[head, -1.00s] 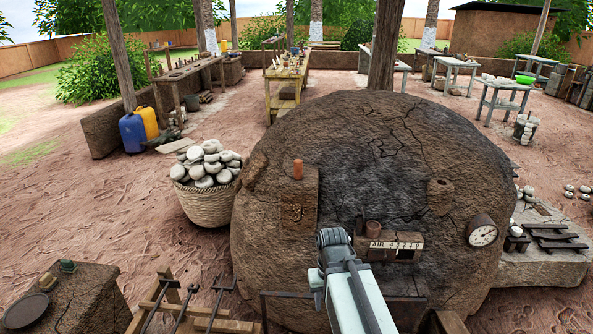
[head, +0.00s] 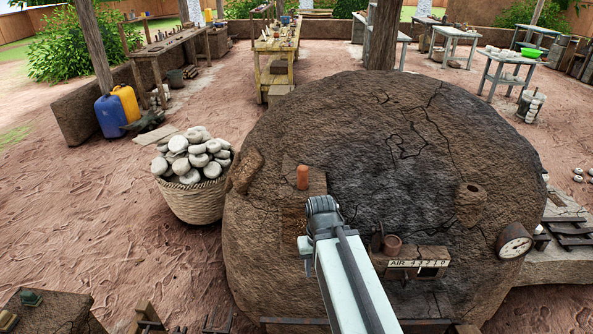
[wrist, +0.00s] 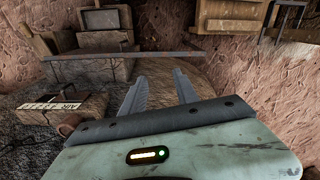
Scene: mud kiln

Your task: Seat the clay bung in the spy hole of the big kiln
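The big kiln (head: 400,150) is a dark, cracked mud dome in front of me. An orange-brown clay cylinder (head: 303,177), which looks like the bung, stands upright on a ledge at the kiln's left. My gripper (wrist: 159,75) is open in the wrist view, with nothing between its fingers. In the head view its wrist is just below and right of the cylinder as pictured; its fingertips are hidden. The wrist view does not show the cylinder.
A dial gauge (head: 515,241) is at the right. A basket (head: 193,200) of pale stones stands left.

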